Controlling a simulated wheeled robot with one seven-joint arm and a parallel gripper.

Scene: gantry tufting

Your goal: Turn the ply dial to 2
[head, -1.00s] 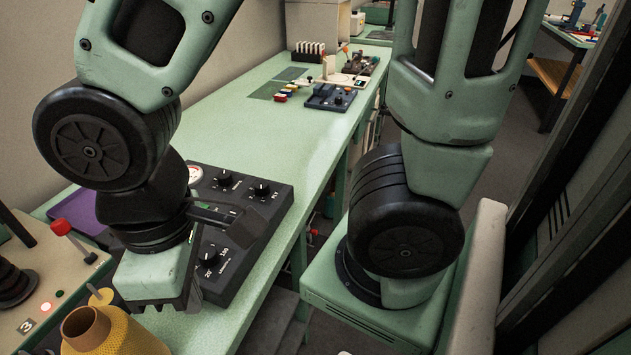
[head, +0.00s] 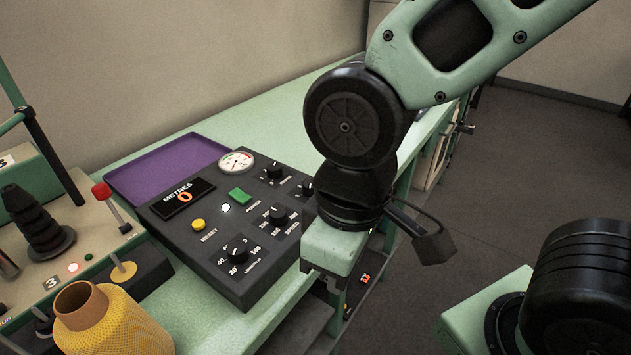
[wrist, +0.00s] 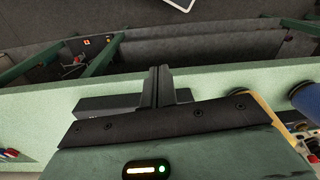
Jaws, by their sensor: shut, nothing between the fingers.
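The black control panel (head: 185,235) lies on the green bench in the head view. The ply dial (head: 307,187) is a black knob at its right edge, partly hidden by my arm; its label and pointer setting cannot be read. My gripper (head: 336,284) hangs in front of the panel's right side, pointing down by the bench's front edge, apart from the dial. In the wrist view its two dark fingers (wrist: 161,86) are together with nothing between them. The dial cannot be made out in the wrist view.
Other knobs on the panel are the speed dial (head: 278,214) and length dial (head: 237,249). A gauge (head: 236,161), a green power switch (head: 239,195) and a yellow reset button (head: 198,224) are near. A yellow yarn cone (head: 110,320) stands at front left.

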